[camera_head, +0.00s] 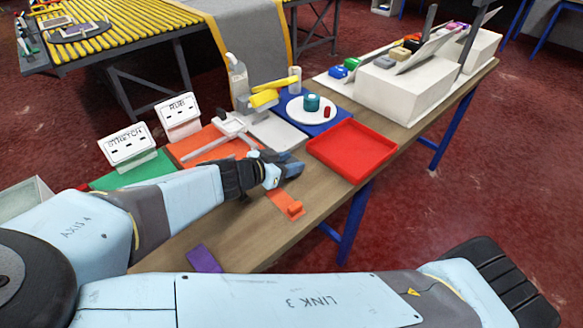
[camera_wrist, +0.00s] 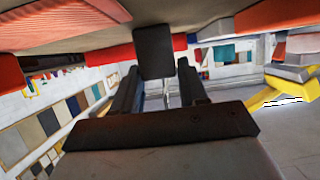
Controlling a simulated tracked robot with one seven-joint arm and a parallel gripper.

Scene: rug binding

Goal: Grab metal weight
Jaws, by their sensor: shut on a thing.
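My gripper (camera_head: 286,167) is low over the wooden table, just left of the red tray, with its fingers pointing right. In the wrist view my gripper (camera_wrist: 156,80) has its two dark fingers on either side of a dark, flat-faced block (camera_wrist: 154,50). The jaws are shut on this block, which looks like the metal weight. In the head view the fingers and wrist hide most of it, so I cannot tell whether it still touches the table.
The red tray (camera_head: 352,178) is empty. An orange piece (camera_head: 291,208) and a purple piece (camera_head: 203,259) lie near the front edge. A white plate (camera_head: 297,115) holds a teal spool. Signs (camera_head: 128,146) stand left; white boxes (camera_head: 405,95) stand at the back right.

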